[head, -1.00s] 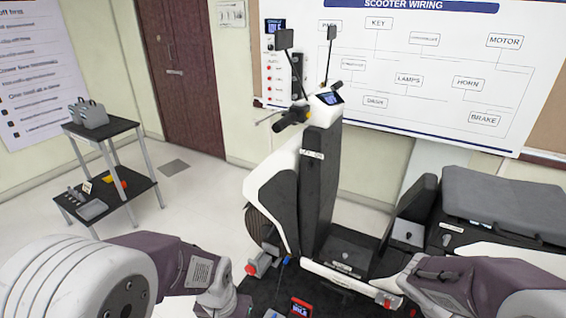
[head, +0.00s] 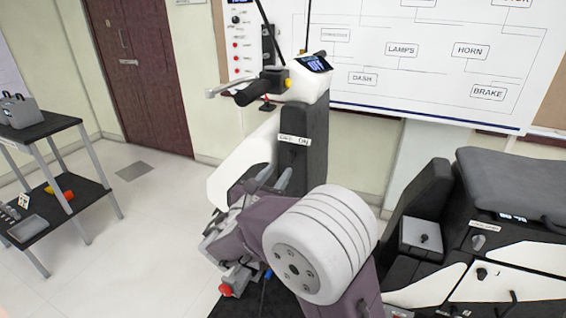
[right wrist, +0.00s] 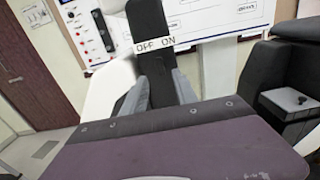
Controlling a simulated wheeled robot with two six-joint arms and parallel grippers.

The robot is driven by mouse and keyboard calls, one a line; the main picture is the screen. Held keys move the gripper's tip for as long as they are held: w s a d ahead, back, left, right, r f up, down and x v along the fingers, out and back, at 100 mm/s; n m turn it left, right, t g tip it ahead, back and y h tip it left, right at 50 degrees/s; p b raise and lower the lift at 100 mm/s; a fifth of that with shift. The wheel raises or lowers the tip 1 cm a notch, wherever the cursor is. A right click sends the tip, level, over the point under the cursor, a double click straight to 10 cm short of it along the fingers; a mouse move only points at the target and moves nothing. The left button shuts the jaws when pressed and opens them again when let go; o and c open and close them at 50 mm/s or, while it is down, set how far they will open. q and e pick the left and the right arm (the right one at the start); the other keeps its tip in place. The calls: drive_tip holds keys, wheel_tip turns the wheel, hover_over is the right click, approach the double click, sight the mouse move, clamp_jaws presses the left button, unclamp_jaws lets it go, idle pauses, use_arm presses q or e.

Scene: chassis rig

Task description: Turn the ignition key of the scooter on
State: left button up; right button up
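The white and black scooter (head: 306,118) stands in the middle of the head view. A white OFF/ON label (head: 295,140) is on its black front column, and it also shows in the right wrist view (right wrist: 155,45). I cannot make out the ignition key; the area below the label is partly covered by my right gripper. My right gripper (head: 276,176) is low in front of the column, below the label. In the right wrist view its two grey fingers (right wrist: 161,78) are spread apart, with the black column visible between them. My left gripper is out of view.
The handlebar grip (head: 262,90) and small dash screen (head: 313,63) are above the label. A black two-shelf cart (head: 40,132) stands at the left. The floor between cart and scooter is mostly clear.

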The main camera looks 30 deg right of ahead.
sight(290, 156)
drive_tip(key=x, duration=0.9)
drive_tip(key=shift+w+d+f, duration=0.1)
clamp_jaws()
